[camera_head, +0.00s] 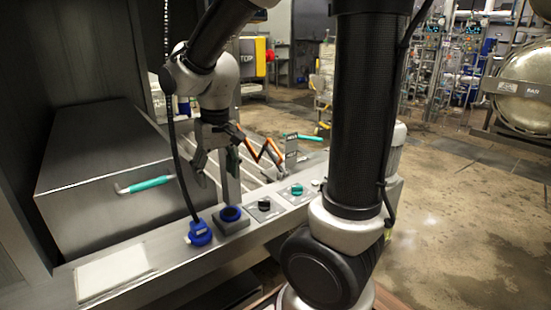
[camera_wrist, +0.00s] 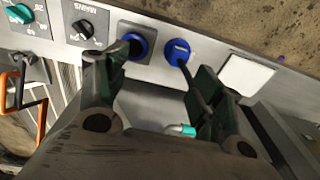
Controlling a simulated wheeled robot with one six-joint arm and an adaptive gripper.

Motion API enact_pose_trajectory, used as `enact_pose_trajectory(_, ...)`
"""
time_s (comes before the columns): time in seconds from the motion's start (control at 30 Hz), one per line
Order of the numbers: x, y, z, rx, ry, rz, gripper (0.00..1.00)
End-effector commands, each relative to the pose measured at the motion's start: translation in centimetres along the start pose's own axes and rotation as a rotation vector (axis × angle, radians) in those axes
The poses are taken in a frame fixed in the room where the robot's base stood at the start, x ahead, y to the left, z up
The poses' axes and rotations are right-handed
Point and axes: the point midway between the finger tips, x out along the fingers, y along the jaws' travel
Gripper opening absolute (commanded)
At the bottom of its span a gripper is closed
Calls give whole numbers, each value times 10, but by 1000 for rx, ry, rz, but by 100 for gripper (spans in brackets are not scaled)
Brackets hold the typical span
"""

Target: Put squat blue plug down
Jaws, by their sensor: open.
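The squat blue plug (camera_head: 200,234) sits on the metal ledge just left of the blue-ringed socket (camera_head: 231,213), apart from it. A black cable rises from the plug. The wrist view also shows the plug (camera_wrist: 177,48) to the right of the socket (camera_wrist: 136,48), its cable running down behind a finger. My gripper (camera_head: 216,172) is open and empty above the ledge, clear of the plug. In the wrist view my gripper (camera_wrist: 152,70) has its fingers wide apart, and no object is held between them.
A black knob (camera_head: 264,204) and a green knob (camera_head: 297,189) stand right of the socket. A pale square pad (camera_head: 112,274) lies bare on the ledge at left. A steel box with a teal handle (camera_head: 145,185) and an orange lever (camera_head: 262,148) are behind.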

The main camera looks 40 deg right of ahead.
Motion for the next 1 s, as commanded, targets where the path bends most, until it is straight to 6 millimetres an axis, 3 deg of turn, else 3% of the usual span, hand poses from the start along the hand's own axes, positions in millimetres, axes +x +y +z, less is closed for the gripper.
enact_pose_trajectory(0.03,-23,18,15,9,45,-6,67)
enact_pose_trajectory(0.1,-46,38,39,9,94,-8,67)
enact_pose_trajectory(0.2,-71,61,74,7,158,-3,67)
enact_pose_trajectory(0.4,-92,86,126,2,246,18,67)
enact_pose_trajectory(0.6,-95,91,142,-3,270,27,67)
enact_pose_trajectory(1.0,-95,91,142,-3,270,27,67)
